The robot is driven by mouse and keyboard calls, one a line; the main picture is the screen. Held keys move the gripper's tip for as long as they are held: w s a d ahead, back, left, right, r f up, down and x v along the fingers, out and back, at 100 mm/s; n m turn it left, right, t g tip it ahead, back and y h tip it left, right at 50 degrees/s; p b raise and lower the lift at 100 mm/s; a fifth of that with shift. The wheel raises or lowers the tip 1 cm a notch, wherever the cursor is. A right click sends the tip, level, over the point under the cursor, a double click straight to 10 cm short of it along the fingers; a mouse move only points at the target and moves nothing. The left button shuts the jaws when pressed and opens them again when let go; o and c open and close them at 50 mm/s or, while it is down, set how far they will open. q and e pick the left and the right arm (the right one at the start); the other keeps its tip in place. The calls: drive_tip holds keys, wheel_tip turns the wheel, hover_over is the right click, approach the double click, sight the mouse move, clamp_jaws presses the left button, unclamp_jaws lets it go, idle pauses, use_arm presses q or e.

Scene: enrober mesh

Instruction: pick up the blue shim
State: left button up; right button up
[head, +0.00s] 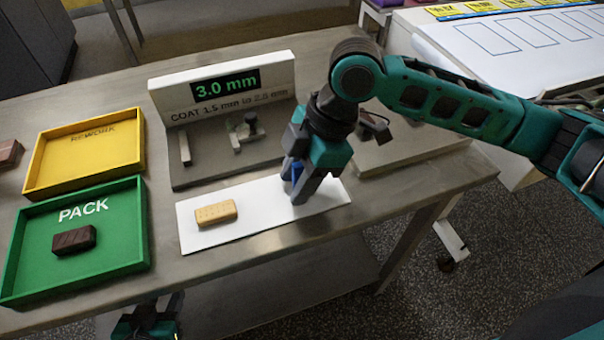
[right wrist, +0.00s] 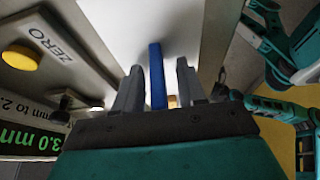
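The blue shim (right wrist: 157,75) is a narrow blue bar in the right wrist view. It lies between the two fingers of my right gripper (right wrist: 158,88), with a visible gap on each side. In the head view only a small part of the shim (head: 297,171) shows, and the gripper (head: 298,188) hides the rest. That gripper is open and points down at the right part of the white strip (head: 260,228). I cannot tell whether its fingertips touch the strip. My left gripper (head: 147,322) is partly cut off at the bottom edge, below the table front; its fingers are unclear.
A tan biscuit (head: 216,214) lies on the strip's left part. A gauge with a "3.0 mm" display (head: 225,85) stands behind. At left are a yellow REWORK tray (head: 84,186) and a green PACK tray (head: 110,262) holding a dark bar (head: 74,240).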

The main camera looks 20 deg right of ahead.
clamp_jaws()
drive_tip(key=shift+r, duration=0.1)
